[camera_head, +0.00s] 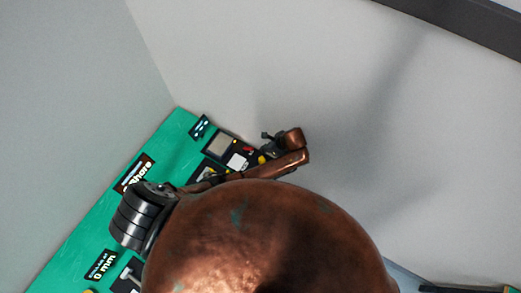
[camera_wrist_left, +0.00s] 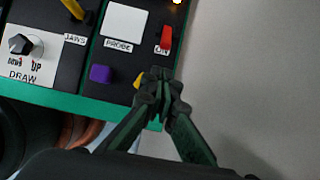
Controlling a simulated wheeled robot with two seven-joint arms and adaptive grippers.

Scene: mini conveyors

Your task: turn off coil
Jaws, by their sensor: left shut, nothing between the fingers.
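A red switch lever (camera_wrist_left: 166,38) sits on the black panel (camera_wrist_left: 85,50) in the left wrist view. The small label at its base is partly legible and seems to read "ON". The switch also shows as a small red spot in the head view (camera_head: 248,149). My left gripper (camera_wrist_left: 158,84) is shut and empty, its dark fingertips together just below the switch, apart from it in the picture. The fingertips partly cover a yellow button (camera_wrist_left: 138,80). In the head view my copper arm hides much of the panel. My right gripper is not in view.
A white square marked PROBE (camera_wrist_left: 125,25), a purple button (camera_wrist_left: 100,74), a yellow lever by JAWS (camera_wrist_left: 74,9) and a DRAW knob (camera_wrist_left: 20,44) are near. A small lamp (camera_wrist_left: 178,2) glows. The green board (camera_head: 75,225) borders pale walls.

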